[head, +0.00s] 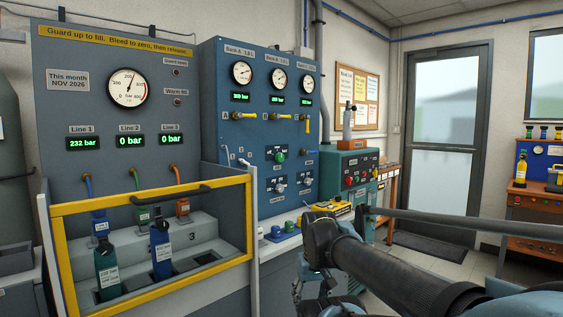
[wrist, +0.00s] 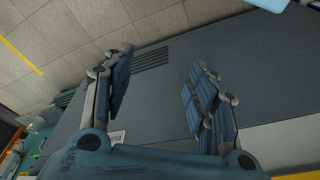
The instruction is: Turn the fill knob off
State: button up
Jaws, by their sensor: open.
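A blue regulator panel (head: 227,150) stands in the middle of the head view. It carries a green round knob (head: 280,156) and a grey knob (head: 280,186) below it. Their labels are too small to read, so I cannot tell which is the fill knob. Several yellow lever handles (head: 245,116) sit higher on the panel. My gripper (wrist: 160,65) is open, with nothing between its fingers in the wrist view. It faces a plain grey surface with vent slots. In the head view my arm reaches in from the lower right, apart from the knobs.
A grey fill station (head: 60,115) at left has a yellow-framed guard (head: 150,198) in front of cylinders. Its displays read 232 bar for Line 1 and 0 bar for Lines 2 and 3. A green machine (head: 340,165) stands right of the panel. Floor shows near the door (head: 448,100).

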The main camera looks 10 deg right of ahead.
jog(key=w+a+r+m+t+y, duration=0.1)
jog(key=w+a+r+m+y, duration=0.4)
jog(key=w+r, duration=0.4)
jog(key=m+t+y, duration=0.5)
jog(key=m+t, duration=0.6)
jog(key=m, duration=1)
send_near(282, 157)
jog(key=x, duration=0.9)
jog(key=shift+w+a, duration=0.15)
jog(key=shift+a, duration=0.2)
jog(key=shift+c, duration=0.5)
jog(key=c, duration=1)
